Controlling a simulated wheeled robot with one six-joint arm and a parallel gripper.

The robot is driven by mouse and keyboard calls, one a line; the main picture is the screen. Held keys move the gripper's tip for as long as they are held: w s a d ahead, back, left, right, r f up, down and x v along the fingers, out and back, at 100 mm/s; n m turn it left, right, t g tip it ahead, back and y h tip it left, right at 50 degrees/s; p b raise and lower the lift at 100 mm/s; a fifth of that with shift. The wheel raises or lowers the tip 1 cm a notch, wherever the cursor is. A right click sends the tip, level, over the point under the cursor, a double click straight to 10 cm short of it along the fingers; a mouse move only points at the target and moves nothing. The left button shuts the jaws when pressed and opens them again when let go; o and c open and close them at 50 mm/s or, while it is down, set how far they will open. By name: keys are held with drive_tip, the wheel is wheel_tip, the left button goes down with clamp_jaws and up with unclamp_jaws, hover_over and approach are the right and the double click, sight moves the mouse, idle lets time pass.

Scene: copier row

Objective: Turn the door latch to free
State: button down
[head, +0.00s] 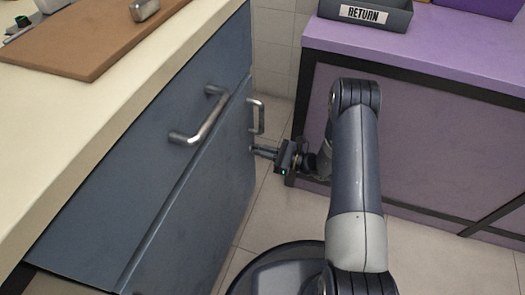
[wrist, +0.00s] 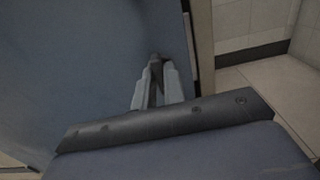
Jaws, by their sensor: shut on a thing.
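The blue door (head: 205,220) is on the front of the cabinet, below a drawer, and its edge is near my gripper. My gripper (head: 258,150) reaches the door's far edge from the right, just below a vertical bar handle (head: 257,116). In the wrist view, the fingers (wrist: 155,66) come together on a small dark latch (wrist: 155,59) against the blue door face (wrist: 90,60). Fingers cover most of the latch, so its angle is hard to tell. In the head view the latch is not clearly seen.
A drawer handle (head: 201,117) sticks out from the cabinet left of my gripper. A cream worktop (head: 70,110) with a brown board (head: 95,45) is above. A purple counter (head: 430,45) with a RETURN tray (head: 365,14) stands right. Tiled floor lies between.

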drive_tip(key=c, duration=1.5)
unclamp_jaws()
drive_tip(key=p+v, duration=0.2)
drive_tip(key=v, duration=0.8)
drive_tip(key=shift+s+d, duration=0.15)
drive_tip(key=shift+d, duration=0.25)
drive_tip(key=shift+n, duration=0.5)
drive_tip(key=b+x, duration=0.2)
drive_tip(key=x, duration=0.9)
